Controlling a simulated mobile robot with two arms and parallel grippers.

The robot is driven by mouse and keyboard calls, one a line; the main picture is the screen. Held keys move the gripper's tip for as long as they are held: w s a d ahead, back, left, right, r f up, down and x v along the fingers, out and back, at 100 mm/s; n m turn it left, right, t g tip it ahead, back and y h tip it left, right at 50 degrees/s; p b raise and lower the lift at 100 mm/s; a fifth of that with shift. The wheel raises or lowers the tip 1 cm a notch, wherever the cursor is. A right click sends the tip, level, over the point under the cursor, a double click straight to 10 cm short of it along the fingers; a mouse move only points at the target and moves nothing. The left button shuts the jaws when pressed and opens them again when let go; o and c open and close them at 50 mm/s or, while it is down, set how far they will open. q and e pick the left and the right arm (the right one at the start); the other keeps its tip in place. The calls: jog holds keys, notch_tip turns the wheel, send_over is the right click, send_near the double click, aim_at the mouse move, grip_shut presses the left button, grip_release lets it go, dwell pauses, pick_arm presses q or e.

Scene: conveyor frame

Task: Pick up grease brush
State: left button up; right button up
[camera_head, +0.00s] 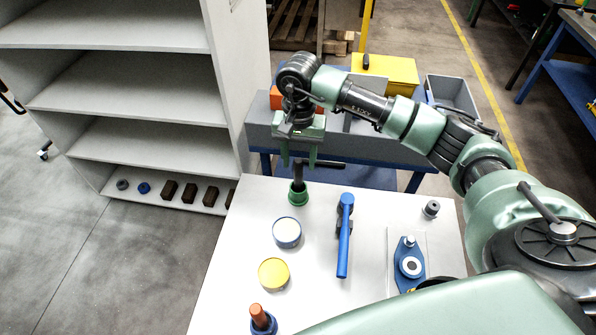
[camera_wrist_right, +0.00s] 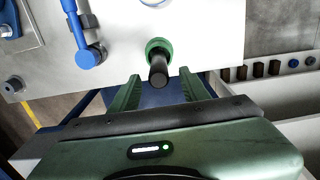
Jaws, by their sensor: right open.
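A dark cylindrical handle (camera_head: 298,172) stands upright in a green cup (camera_head: 298,195) near the table's far left edge. It may be the grease brush; no bristles show. In the right wrist view the handle (camera_wrist_right: 158,71) points toward the camera from the green cup (camera_wrist_right: 158,47). My right gripper (camera_head: 299,164) is open, pointing down over the handle. In the wrist view its green fingers (camera_wrist_right: 160,78) lie either side of the handle's near end, with gaps. An orange-handled item (camera_head: 257,310) stands in a blue cup (camera_head: 263,322) at the near left. My left gripper is not in view.
A grey shelf (camera_head: 130,75) stands left.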

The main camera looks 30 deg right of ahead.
aim_at(298, 178)
jog(key=shift+s+a+f+p, duration=0.15)
jog(key=shift+f+p, duration=0.1)
jog(key=shift+f, duration=0.2)
jog(key=shift+s+a+f+p, duration=0.1)
jog(key=shift+f+p, duration=0.1)
jog(key=shift+f, duration=0.2)
notch_tip(298, 178, down, 4)
jog(key=shift+s+a+r+p, duration=0.1)
jog(key=shift+s+r+p, duration=0.05)
jog(key=shift+p, duration=0.7)
jog(key=shift+f, duration=0.5)
grip_shut()
